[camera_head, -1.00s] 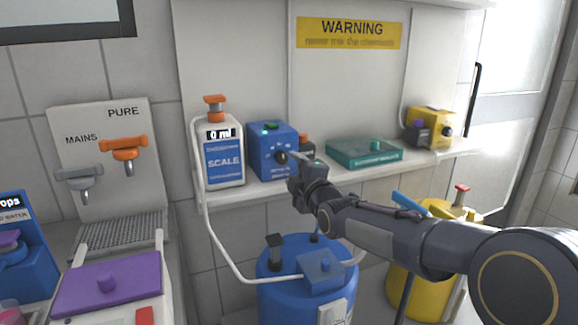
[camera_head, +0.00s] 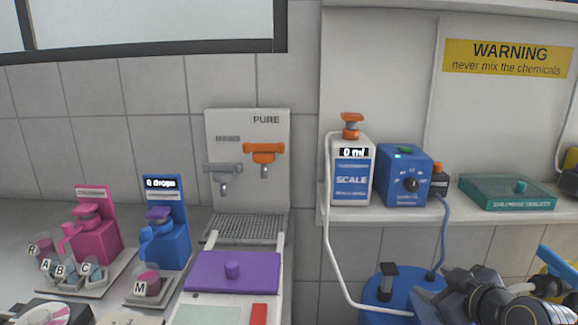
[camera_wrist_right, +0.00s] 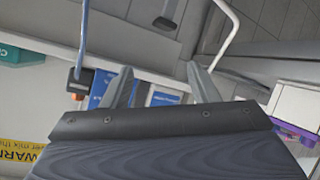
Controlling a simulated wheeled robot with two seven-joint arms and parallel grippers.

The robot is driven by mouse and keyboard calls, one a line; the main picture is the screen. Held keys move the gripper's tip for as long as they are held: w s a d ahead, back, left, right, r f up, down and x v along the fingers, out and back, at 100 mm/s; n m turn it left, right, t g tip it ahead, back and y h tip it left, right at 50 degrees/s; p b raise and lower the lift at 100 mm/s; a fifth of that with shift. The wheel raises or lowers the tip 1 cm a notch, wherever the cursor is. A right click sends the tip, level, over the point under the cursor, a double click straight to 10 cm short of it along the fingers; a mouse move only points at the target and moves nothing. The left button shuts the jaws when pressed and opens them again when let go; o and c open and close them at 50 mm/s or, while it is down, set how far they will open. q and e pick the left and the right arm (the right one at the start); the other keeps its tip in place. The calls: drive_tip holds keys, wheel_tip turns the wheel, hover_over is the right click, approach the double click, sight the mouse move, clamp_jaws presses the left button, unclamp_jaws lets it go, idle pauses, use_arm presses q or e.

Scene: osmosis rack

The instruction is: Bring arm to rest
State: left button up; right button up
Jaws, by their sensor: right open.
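My right arm is low at the right edge of the head view, with its dark gripper (camera_head: 440,296) in front of the blue drum (camera_head: 378,294), below the shelf. In the right wrist view the two fingers of this gripper (camera_wrist_right: 160,70) stand apart with nothing held between them. The blue dial box (camera_wrist_right: 98,88) and part of the scale bottle (camera_wrist_right: 165,98) show behind the fingers there, apart from them. My left gripper is not in view.
The shelf holds the scale bottle (camera_head: 351,170), the blue dial box (camera_head: 404,175) and a teal tablet box (camera_head: 508,192). A white hose (camera_head: 328,255) hangs by the drum. Left are a purple-lidded unit (camera_head: 225,272), taps (camera_head: 264,152), and pink (camera_head: 92,235) and blue (camera_head: 166,240) dispensers.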

drive_tip(key=s+a+f+m+g+y, duration=0.1)
drive_tip(key=s+a+f+m+g, duration=0.3)
drive_tip(key=s, duration=0.7)
drive_tip(key=s+a+f+m+g+y, duration=0.15)
drive_tip(key=s+a+f+m, duration=0.35)
drive_tip(key=s, duration=0.5)
wheel_tip(320, 180, up, 15)
drive_tip(key=g+p, duration=0.1)
drive_tip(key=p, duration=1.5)
drive_tip(key=shift+s+n, duration=0.4)
drive_tip(key=shift+d+f+h, duration=0.1)
drive_tip(key=shift+h, duration=0.15)
